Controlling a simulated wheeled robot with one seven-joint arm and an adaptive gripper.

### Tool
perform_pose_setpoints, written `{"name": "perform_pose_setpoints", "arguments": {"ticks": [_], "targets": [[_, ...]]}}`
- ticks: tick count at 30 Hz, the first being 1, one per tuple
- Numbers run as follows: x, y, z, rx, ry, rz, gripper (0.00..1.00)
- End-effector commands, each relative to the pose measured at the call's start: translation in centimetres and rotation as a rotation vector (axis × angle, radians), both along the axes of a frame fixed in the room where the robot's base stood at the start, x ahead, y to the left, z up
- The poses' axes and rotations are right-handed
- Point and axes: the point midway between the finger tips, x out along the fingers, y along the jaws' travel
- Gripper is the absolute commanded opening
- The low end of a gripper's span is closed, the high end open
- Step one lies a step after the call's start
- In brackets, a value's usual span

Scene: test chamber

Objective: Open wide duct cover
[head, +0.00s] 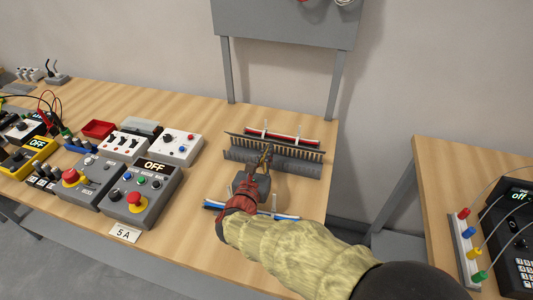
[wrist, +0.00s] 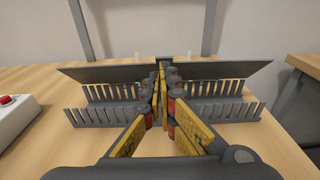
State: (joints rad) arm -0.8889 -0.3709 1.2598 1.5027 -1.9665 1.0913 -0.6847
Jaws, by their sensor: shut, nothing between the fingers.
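The wide duct (head: 240,157) is a dark grey channel with comb-like slotted walls, lying across the right part of the wooden table. It also shows in the wrist view (wrist: 90,117). A flat dark grey cover plate (wrist: 100,71) stands tilted along the far wall, above its teeth, and the channel between the walls is visible. In the head view the cover (head: 300,146) is a thin dark strip. My gripper (wrist: 162,72) is shut and empty, with yellow fingertips together over the middle of the duct, near the cover. My gripper (head: 267,152) hides the duct's middle; contact is unclear.
A red strip with white ties (head: 290,137) lies behind the duct, and a blue strip (head: 212,205) lies in front, partly under my arm. Control boxes, one with a yellow-red button (head: 136,198), stand left. Another table (head: 436,190) is right, beyond a gap. A grey panel (head: 285,25) rises behind.

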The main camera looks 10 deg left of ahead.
Motion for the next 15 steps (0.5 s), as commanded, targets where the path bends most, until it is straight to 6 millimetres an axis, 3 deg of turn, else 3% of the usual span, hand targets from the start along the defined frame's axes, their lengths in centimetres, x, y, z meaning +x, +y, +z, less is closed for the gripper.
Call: {"name": "perform_pose_setpoints", "arguments": {"ticks": [15], "targets": [[0.38,-0.06,0.8,0.004,0.069,-0.001,0.0]]}}
